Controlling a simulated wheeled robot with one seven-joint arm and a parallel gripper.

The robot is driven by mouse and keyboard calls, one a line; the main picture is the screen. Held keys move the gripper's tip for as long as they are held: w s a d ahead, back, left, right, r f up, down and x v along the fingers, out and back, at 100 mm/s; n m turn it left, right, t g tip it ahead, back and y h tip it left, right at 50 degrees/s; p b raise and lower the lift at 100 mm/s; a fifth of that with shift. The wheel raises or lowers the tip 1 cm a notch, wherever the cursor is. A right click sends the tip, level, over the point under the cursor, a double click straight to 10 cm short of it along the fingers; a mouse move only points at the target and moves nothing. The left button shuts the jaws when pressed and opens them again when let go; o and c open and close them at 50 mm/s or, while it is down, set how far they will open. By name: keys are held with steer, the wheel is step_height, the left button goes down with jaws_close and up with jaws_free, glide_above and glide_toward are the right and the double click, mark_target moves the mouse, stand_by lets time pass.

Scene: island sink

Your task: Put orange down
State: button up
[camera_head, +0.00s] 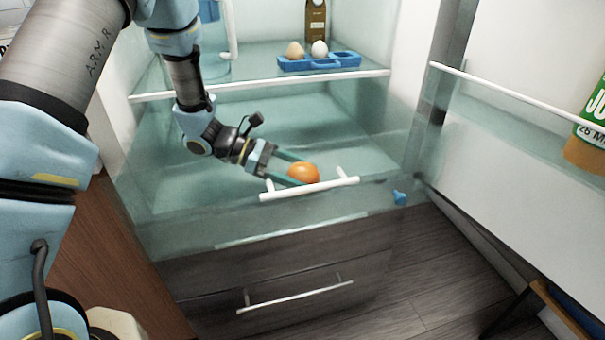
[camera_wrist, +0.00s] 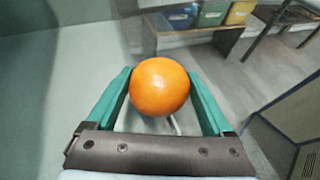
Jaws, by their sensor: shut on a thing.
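The orange (camera_head: 303,173) is between the fingers of my gripper (camera_head: 290,168), inside the open fridge. It is just behind the white handle (camera_head: 310,188) of a clear drawer front. In the wrist view the orange (camera_wrist: 159,87) sits between the two green fingertips of my gripper (camera_wrist: 160,92), which are shut on it. I cannot tell whether the orange touches the surface below it.
A glass shelf above, with a white front edge (camera_head: 260,85), carries a blue egg tray (camera_head: 320,61), eggs and a brown bottle (camera_head: 316,20). The open fridge door (camera_head: 520,150) stands at the right. A blue object (camera_head: 400,198) is near the drawer's right end.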

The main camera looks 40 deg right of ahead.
steer(key=shift+f, duration=0.1)
steer(key=o, duration=1.3)
steer(key=shift+b+v, duration=0.45)
steer(key=shift+v, duration=3.35)
